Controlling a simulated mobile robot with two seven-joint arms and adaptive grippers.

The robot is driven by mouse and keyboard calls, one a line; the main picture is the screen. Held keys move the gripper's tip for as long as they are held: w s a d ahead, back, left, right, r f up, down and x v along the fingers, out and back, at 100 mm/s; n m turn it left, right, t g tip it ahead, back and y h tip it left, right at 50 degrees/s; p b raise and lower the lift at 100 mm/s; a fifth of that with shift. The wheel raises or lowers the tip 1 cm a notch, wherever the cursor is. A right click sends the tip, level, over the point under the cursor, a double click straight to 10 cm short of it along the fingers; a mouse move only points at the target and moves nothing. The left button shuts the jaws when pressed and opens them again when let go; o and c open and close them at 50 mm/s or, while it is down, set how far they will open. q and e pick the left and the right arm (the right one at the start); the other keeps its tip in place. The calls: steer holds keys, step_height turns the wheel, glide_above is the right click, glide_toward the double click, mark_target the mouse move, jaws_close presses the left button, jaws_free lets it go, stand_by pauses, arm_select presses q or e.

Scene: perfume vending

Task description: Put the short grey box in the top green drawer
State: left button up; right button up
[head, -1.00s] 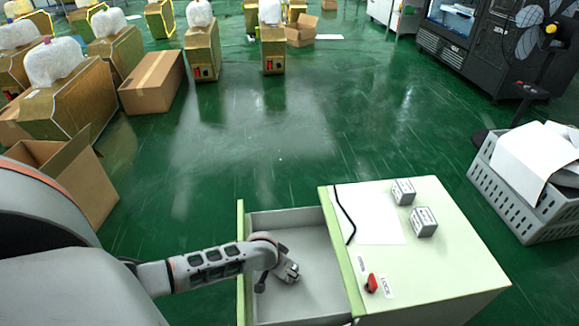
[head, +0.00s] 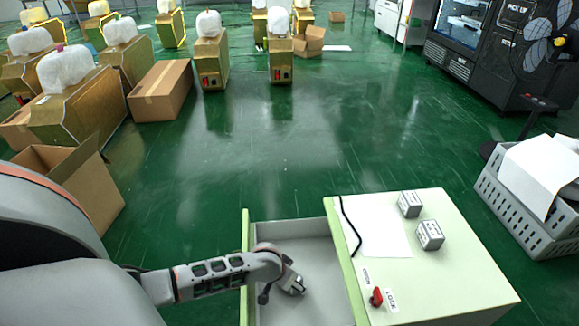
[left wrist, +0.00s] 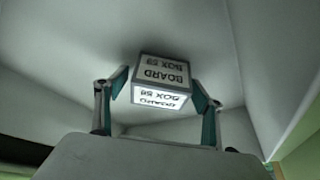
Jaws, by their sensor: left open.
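A small grey box (left wrist: 162,74) with a "BOARD BOX" label shows in the left wrist view, inside the open drawer. My left gripper (left wrist: 160,90) is open, with its fingertips on either side of that box. In the head view the left gripper (head: 290,284) reaches down into the drawer (head: 325,255) of the pale green cabinet (head: 448,270); the box there is mostly hidden by the hand. I cannot tell whether the box rests on the drawer floor. My right gripper is not in view.
Two small grey boxes (head: 409,204) (head: 430,235) stand on the cabinet top by a white sheet (head: 385,235) and a black cable. A red knob (head: 376,297) is at its front. A grey basket (head: 520,215) stands right; an open carton (head: 85,185) lies left.

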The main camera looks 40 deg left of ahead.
arm_select(q)
step_height(320, 180, up, 4)
steer(key=shift+s+f+p, duration=0.1)
steer(key=shift+f+p, duration=0.1)
steer(key=shift+p, duration=0.65)
steer(key=shift+p+v, duration=0.55)
steer(key=shift+v, duration=0.55)
steer(key=s+p+v, duration=0.1)
steer(key=p+v, duration=0.2)
steer(key=v, duration=0.3)
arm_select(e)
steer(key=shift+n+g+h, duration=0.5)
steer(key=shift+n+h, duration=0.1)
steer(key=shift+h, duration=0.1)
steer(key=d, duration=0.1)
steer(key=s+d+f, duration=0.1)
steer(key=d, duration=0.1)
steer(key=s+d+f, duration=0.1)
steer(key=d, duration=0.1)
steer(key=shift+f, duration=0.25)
arm_select(q)
steer(key=shift+s, duration=0.1)
